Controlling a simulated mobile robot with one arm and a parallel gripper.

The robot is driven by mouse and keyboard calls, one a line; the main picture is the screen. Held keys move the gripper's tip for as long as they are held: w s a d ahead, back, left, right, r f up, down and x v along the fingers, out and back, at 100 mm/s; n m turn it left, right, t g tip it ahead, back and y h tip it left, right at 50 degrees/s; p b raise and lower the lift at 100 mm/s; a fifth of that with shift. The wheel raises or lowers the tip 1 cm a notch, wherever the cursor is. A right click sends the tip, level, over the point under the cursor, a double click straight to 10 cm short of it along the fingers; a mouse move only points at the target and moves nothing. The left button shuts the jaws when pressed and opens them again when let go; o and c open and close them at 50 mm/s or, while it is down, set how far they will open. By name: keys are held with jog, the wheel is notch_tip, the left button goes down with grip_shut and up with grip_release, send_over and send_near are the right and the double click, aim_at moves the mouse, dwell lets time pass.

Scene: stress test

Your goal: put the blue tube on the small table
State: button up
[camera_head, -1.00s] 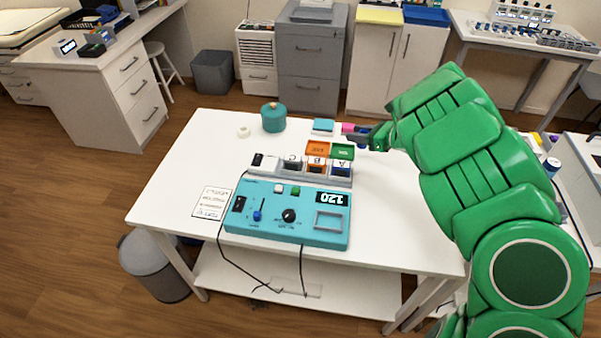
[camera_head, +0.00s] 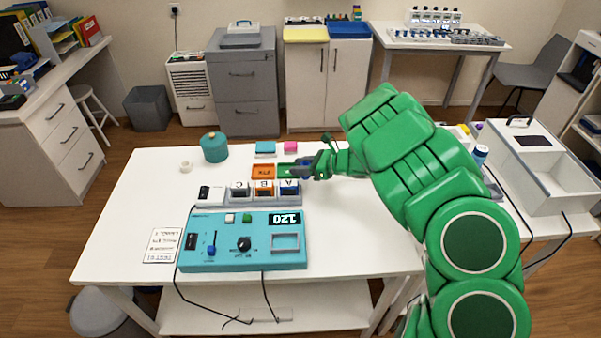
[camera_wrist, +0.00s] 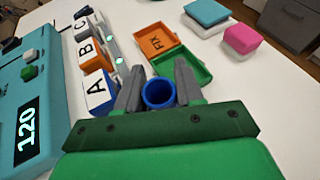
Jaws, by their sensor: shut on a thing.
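My gripper (camera_wrist: 160,92) is shut on the blue tube (camera_wrist: 158,92), which shows as a round open ring between the two grey fingers. In the head view my gripper (camera_head: 312,168) is low over the front white table, just right of the green tray (camera_head: 286,170); the tube is mostly hidden there by my fingers. A smaller white table (camera_head: 385,33) stands at the back right, with a rack of blue-capped vials (camera_head: 470,37) and a white device on it. The front white table (camera_head: 125,225) is larger.
The teal control box (camera_head: 245,240) and the A, B, C block row (camera_head: 250,190) are left of my gripper. An orange tray (camera_head: 263,171), pink block (camera_head: 291,147) and teal jar (camera_head: 214,147) stand behind. A white open case (camera_head: 545,175) is at right. Floor shows between the tables.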

jog(key=shift+f, duration=1.4)
jog(key=o, duration=0.7)
jog(key=shift+f, duration=0.1)
jog(key=v, duration=1.2)
